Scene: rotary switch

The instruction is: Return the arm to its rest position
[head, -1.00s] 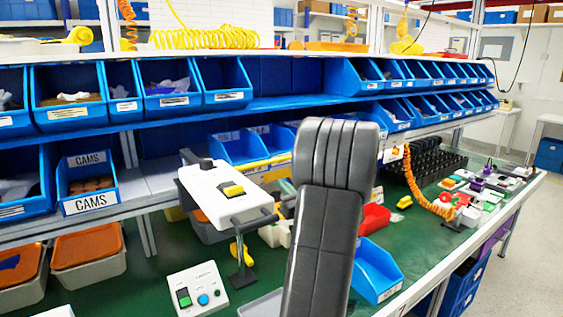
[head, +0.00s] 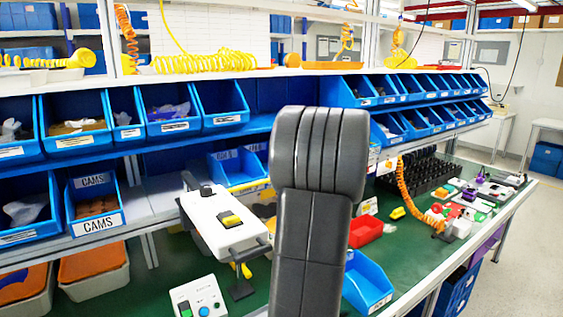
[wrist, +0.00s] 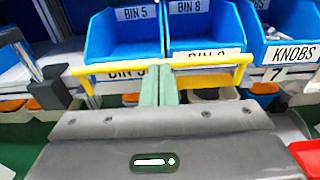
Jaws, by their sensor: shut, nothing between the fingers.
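In the head view my black arm (head: 316,215) stands upright in the middle of the picture, in front of the bench. My gripper is hidden behind it there. In the wrist view my gripper (wrist: 158,72) shows two pale green fingers pressed together, with nothing between them. The fingertips point at the blue bins, by the gap between BIN 5 (wrist: 122,35) and the bin labelled BIN 8 (wrist: 203,28). The white switch box (head: 212,222) with its yellow and black parts stands on a post to the left of my arm, apart from it.
Rows of blue bins (head: 172,108) fill the shelves behind. A white control box (head: 198,298) with green and blue buttons sits low at left. A red bin (head: 366,231) and a blue bin (head: 368,283) are close right of my arm. Open floor (head: 530,255) lies far right.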

